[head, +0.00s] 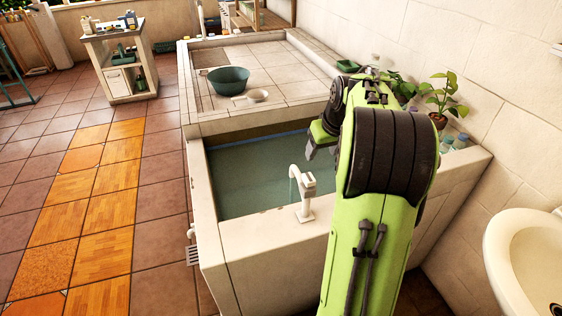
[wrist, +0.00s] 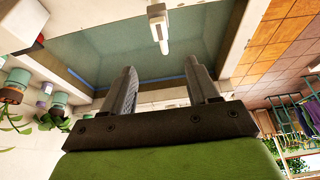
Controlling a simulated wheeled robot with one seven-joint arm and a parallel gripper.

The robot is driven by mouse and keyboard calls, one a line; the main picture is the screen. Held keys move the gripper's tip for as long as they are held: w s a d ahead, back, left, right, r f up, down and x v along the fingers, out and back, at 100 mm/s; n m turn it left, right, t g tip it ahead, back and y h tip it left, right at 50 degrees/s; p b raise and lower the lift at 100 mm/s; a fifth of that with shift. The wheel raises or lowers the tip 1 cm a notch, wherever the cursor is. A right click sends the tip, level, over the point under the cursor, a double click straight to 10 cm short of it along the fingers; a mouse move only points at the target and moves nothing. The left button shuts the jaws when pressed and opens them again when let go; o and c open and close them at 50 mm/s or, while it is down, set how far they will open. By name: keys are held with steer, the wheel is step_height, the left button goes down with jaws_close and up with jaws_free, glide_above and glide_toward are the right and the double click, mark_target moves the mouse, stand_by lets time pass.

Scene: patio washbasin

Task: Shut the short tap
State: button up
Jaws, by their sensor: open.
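A white tap (head: 306,208) stands upright on the basin's near rim, its spout turned left over the water. A thin pale streak hangs below the spout, like running water. This tap also shows in the wrist view (wrist: 157,24), at the top centre, beyond my fingers and apart from them. A small white fitting (head: 191,231) sticks out of the basin's left outer wall; I cannot tell which one is the short tap. My gripper (wrist: 163,88) is open and empty, its two dark fingers spread. In the head view it is above the basin, behind the tap, partly hidden by my arm.
The water basin (head: 262,232) has a broad pale rim. Its tiled ledge holds a green bowl (head: 229,80) and a small pale dish (head: 257,96). Potted plants (head: 440,95) and bottles line the right wall. A white sink (head: 505,250) stands at right.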

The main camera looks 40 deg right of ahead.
mark_target(309, 177)
steer(key=b+x, duration=0.3)
steer(key=x, duration=1.3)
steer(key=shift+d+r+b, duration=0.1)
steer(key=shift+b, duration=0.25)
steer(key=c, duration=1)
steer(key=shift+c, duration=0.2)
